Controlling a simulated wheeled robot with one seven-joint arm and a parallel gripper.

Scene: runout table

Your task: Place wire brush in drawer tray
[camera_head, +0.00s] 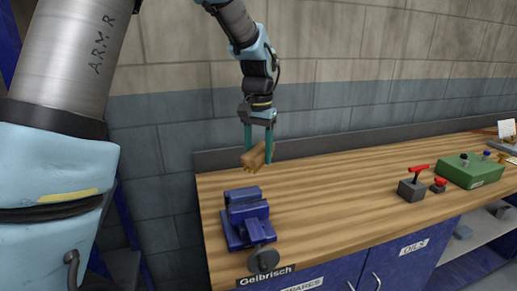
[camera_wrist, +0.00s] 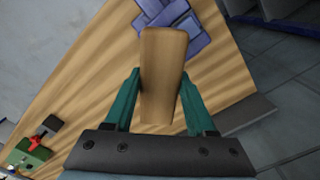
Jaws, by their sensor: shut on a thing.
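My gripper (camera_head: 258,150) has teal fingers and hangs over the back left part of the wooden table. It is shut on the wire brush (camera_head: 256,157), a light wooden block with bristles at its lower edge. The brush is held above the table top. In the wrist view the brush (camera_wrist: 162,75) lies between my two fingers (camera_wrist: 156,100), its wooden side facing the camera. I cannot make out an open drawer tray in either view. Below the table is a blue cabinet front (camera_head: 340,272) with labels, one reading "OILS".
A blue vise (camera_head: 244,215) stands at the table's front left, near the held brush. The middle of the wooden table (camera_head: 330,190) is clear. A brick wall closes the back.

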